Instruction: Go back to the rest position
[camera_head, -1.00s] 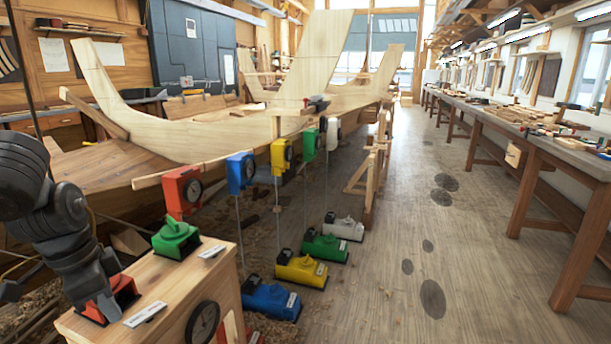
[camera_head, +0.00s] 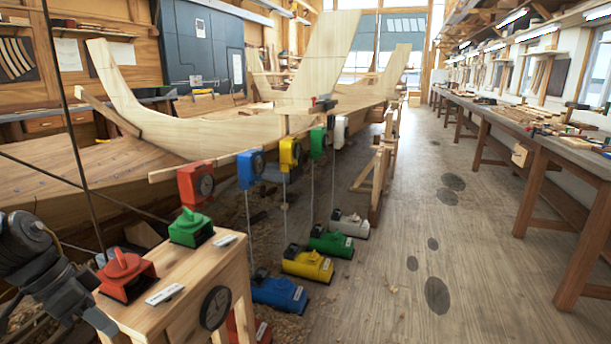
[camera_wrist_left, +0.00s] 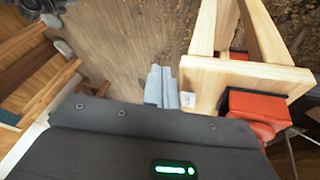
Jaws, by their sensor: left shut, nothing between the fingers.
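My left gripper (camera_head: 101,322) is at the lower left of the head view, beside the left side of a small wooden stand (camera_head: 186,318). In the left wrist view its grey fingers (camera_wrist_left: 164,87) lie together, empty, next to the stand's edge (camera_wrist_left: 240,78). A red switch (camera_head: 126,277) and a green switch (camera_head: 190,229) sit on the stand top. The gripper is apart from the red switch, which also shows in the wrist view (camera_wrist_left: 258,108). My right gripper is not in view.
A wooden hull (camera_head: 200,138) fills the left and middle. Red, blue, yellow, green and white boxes hang along its edge, with coloured blocks on the floor below. A long workbench (camera_head: 560,150) stands at right. The floor (camera_head: 400,250) between is open.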

